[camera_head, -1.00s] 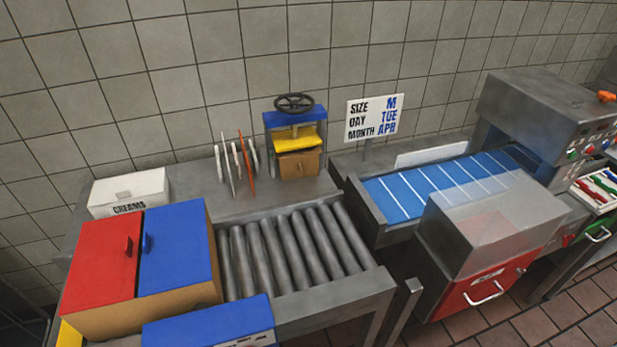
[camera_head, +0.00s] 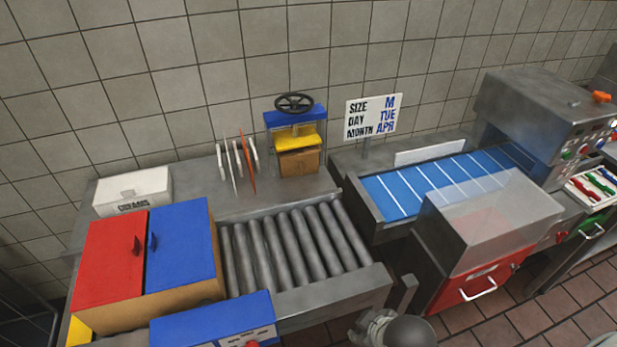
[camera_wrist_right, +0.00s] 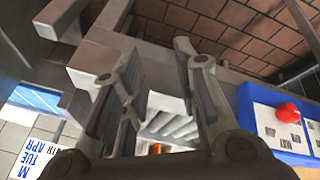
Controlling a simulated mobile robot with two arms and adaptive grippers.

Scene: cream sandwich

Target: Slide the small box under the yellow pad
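The small brown box (camera_head: 299,163) stands in the press at the back of the metal counter in the head view. It sits below the yellow pad (camera_head: 299,141); I cannot tell whether they touch or how far the box reaches under the pad. The press has a blue top bar (camera_head: 296,116) and a dark handwheel (camera_head: 294,102). My right gripper (camera_wrist_right: 158,88) is open and empty in the right wrist view, away from the box. Part of my right arm shows at the bottom of the head view. My left gripper is not in view.
A roller conveyor (camera_head: 295,250) lies in front of the press. Upright discs (camera_head: 237,165) stand left of it, a sign (camera_head: 373,116) to its right. Red and blue lidded bins (camera_head: 180,250) are at the left; a blue belt (camera_head: 435,185) and red-fronted machine (camera_head: 480,270) at the right.

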